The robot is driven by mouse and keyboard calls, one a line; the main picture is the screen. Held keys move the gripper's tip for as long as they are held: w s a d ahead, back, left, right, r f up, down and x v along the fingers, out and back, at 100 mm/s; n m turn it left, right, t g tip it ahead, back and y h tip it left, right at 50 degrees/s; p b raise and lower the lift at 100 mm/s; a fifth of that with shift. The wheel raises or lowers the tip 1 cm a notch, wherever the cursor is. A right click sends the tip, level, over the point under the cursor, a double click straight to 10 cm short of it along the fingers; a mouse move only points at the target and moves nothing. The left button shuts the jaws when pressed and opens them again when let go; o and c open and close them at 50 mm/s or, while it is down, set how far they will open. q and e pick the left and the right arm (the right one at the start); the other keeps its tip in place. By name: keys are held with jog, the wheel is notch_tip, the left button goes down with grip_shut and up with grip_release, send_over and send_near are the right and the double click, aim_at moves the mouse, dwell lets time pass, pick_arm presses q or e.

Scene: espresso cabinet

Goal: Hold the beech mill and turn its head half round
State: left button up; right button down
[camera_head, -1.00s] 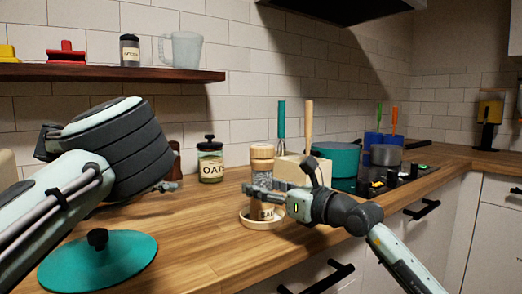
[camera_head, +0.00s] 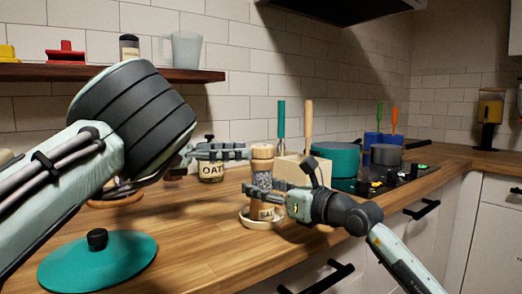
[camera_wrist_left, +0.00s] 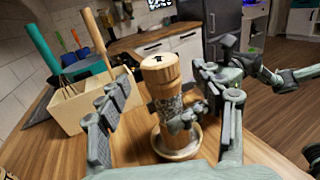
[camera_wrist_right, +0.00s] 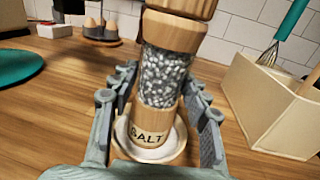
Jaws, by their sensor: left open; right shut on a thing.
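The beech mill (camera_head: 262,180) stands upright on a round saucer (camera_head: 246,221) on the wooden counter. It has a wooden head, a clear middle with grey-white grains and a SALT label on its base, which shows in the right wrist view (camera_wrist_right: 150,136). My right gripper (camera_head: 266,196) is shut on the mill's lower body, one finger on each side. My left gripper (camera_head: 243,152) is open beside the mill's head. In the left wrist view, its fingers (camera_wrist_left: 163,85) are on both sides of the wooden head (camera_wrist_left: 160,68) with gaps between.
A beige utensil box (camera_head: 291,171) stands just behind the mill, with a teal pot (camera_head: 338,159) farther right. An oats jar (camera_head: 211,172) is behind my left gripper. A teal lid (camera_head: 98,265) lies at the front left. The counter between lid and saucer is clear.

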aim_at(261, 145)
pick_arm(q)
jog(key=shift+w+d, duration=0.25)
jog(key=shift+d, duration=1.05)
jog(key=shift+w+d, duration=0.25)
jog(key=shift+d, duration=1.05)
jog(key=c, duration=1.2)
jog(key=shift+w+a+r+m+g, duration=0.1)
jog(key=shift+m+g, duration=0.5)
jog(key=shift+g, duration=0.35)
jog(key=shift+w+r+m+g, duration=0.1)
jog(key=shift+m+g, duration=0.5)
jog(key=shift+g, duration=0.35)
jog(key=shift+f+m+g, duration=0.1)
jog(key=shift+m+g, duration=0.2)
jog(key=shift+g, duration=0.1)
jog(key=shift+s, duration=0.1)
jog(key=o, duration=1.2)
